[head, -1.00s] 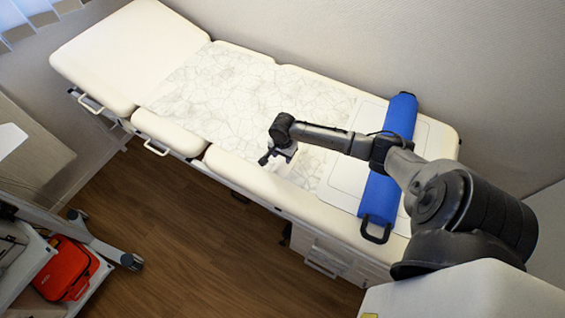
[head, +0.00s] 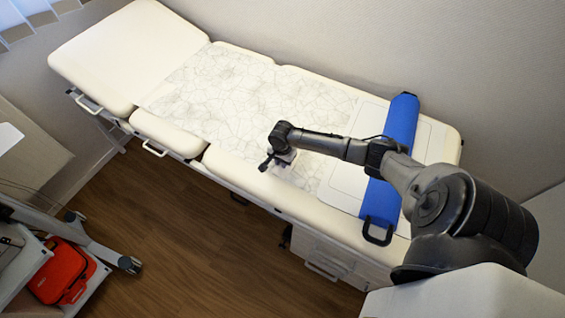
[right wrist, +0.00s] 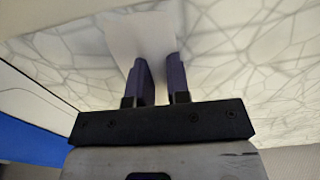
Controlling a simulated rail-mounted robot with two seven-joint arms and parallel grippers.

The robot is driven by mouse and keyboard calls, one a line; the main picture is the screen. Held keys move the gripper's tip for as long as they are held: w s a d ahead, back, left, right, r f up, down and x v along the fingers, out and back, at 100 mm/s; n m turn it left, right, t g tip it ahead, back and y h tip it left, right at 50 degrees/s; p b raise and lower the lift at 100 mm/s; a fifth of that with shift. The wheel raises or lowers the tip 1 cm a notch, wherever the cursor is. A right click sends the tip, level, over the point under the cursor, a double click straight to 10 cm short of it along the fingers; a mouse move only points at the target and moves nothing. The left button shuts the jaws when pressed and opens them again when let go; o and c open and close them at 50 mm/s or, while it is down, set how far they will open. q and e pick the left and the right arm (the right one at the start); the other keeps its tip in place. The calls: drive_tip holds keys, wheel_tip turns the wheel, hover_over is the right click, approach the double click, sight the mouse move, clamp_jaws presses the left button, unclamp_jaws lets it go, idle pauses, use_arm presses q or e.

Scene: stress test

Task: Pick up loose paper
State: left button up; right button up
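A pale paper sheet with a crackle pattern of grey lines (head: 225,85) lies along the cream couch (head: 120,45). In the right wrist view the patterned sheet (right wrist: 265,50) fills the area beyond the fingers. A plain white piece (right wrist: 135,32) lies at the fingertips; I cannot tell whether it is a separate sheet or part of the same paper. My right gripper (head: 272,163) is low over the near side of the couch. In the right wrist view its two fingers (right wrist: 158,70) stand apart with a gap. Contact with the paper is unclear. My left gripper is out of view.
A blue roll (head: 402,125) with a black handle lies across the couch's right end. A grey wall runs behind the couch. A cart with a red case (head: 62,272) stands at lower left. Wooden floor (head: 190,240) is clear in front.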

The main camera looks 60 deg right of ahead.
clamp_jaws()
drive_tip(key=shift+r, duration=0.15)
drive_tip(key=shift+r, duration=0.25)
wheel_tip(320, 180, up, 4)
drive_tip(key=shift+s+p, duration=0.1)
drive_tip(key=shift+p, duration=1)
drive_tip(key=s+d+r+p, duration=0.5)
drive_tip(key=s+r+p, duration=0.5)
drive_tip(key=r+p, duration=0.2)
drive_tip(key=shift+s+p, duration=0.15)
drive_tip(key=shift+p, duration=0.25)
drive_tip(key=shift+r, duration=0.1)
